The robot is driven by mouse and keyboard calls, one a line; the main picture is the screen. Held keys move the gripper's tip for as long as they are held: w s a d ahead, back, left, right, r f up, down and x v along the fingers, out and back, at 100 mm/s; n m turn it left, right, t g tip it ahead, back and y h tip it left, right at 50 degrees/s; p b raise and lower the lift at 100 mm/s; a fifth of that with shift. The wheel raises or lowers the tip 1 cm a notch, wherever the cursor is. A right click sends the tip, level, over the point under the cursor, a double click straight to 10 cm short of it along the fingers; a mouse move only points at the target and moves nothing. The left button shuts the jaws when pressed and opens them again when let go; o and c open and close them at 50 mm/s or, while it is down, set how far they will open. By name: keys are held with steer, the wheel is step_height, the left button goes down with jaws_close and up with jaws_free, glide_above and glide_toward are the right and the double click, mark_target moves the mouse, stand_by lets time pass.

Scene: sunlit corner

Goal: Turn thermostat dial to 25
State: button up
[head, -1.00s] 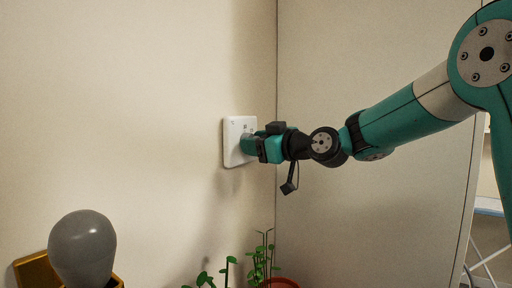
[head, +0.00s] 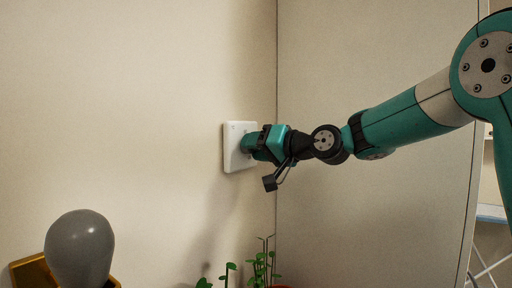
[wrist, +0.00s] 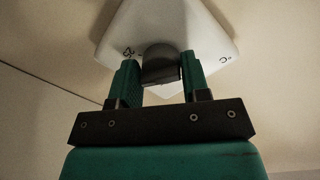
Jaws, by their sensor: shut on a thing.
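The thermostat is a white square plate (head: 234,150) on the left wall near the corner. In the head view the gripper hides the dial. The dial's setting cannot be read.
A grey rounded bulb-like object (head: 80,248) stands on a gold-coloured base at the lower left. Green plants (head: 262,262) rise below the thermostat. A tall pale panel (head: 370,190) stands right of the corner, close behind my arm.

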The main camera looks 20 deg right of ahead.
steer(key=m+p, duration=0.1)
steer(key=m, duration=0.2)
steer(key=m+p, duration=0.1)
steer(key=m, duration=0.1)
steer(key=shift+r+m+g+y, duration=0.15)
steer(key=shift+m+g+y, duration=0.15)
steer(key=shift+m, duration=0.1)
stand_by(0.4)
steer(key=o, duration=0.9)
steer(key=shift+b+v, duration=3.15)
steer(key=shift+v, duration=5.55)
